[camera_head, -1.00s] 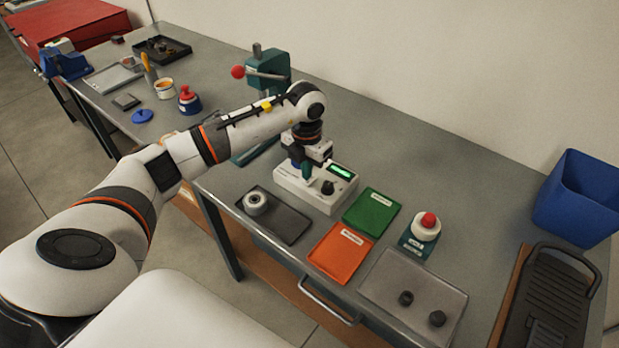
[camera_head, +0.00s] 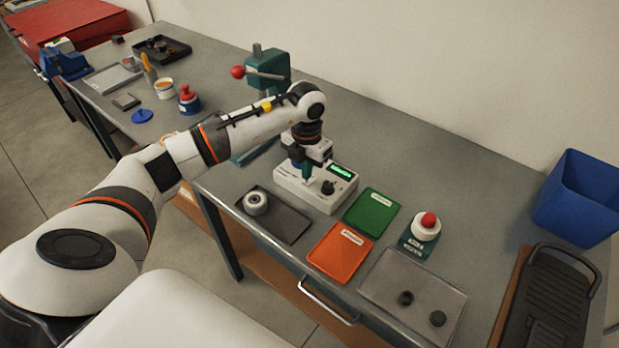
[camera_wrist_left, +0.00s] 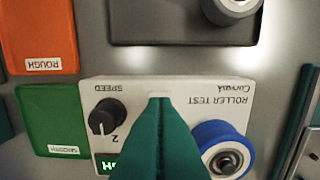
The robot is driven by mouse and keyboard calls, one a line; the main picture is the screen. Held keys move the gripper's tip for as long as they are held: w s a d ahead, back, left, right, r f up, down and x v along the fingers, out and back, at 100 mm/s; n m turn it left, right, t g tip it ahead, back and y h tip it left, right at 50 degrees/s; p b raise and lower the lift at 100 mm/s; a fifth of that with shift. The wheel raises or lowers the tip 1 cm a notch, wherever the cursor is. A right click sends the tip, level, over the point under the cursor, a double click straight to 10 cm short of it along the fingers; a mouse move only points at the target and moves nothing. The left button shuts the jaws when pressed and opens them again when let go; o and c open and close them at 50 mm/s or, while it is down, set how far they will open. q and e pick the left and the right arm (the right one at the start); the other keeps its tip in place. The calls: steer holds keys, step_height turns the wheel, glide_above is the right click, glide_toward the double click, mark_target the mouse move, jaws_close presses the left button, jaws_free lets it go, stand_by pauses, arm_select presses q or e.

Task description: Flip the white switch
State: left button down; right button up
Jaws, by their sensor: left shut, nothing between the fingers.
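The white roller test box (camera_head: 318,190) stands on the grey bench, with a black speed knob and a lit green display (camera_head: 340,171). It shows upside down in the left wrist view (camera_wrist_left: 180,90). My left gripper (camera_head: 308,182) points down at the box's front part, between the knob and a blue-rimmed roller (camera_wrist_left: 226,150). Its green fingers are together, with nothing between them. In the left wrist view a small white piece (camera_wrist_left: 159,95) shows right at the fingertips; it may be the white switch, but the fingers hide most of that spot. My right gripper is out of view.
A dark tray with a white roller (camera_head: 256,202) lies in front of the box. A green plate (camera_head: 372,212) and an orange plate (camera_head: 340,255) lie to its right. A red-topped button (camera_head: 428,220) stands further right. A green press (camera_head: 268,70) stands behind my arm.

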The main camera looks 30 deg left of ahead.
arm_select(q)
steer(key=shift+s+f+b, duration=0.1)
steer(key=shift+f+b, duration=0.75)
steer(key=shift+f, duration=0.2)
stand_by(0.4)
steer(key=shift+r, duration=0.2)
steer(key=shift+r+p, duration=0.8)
steer(key=shift+r, duration=0.1)
steer(key=shift+r+p, duration=1.55)
steer(key=shift+r, duration=0.9)
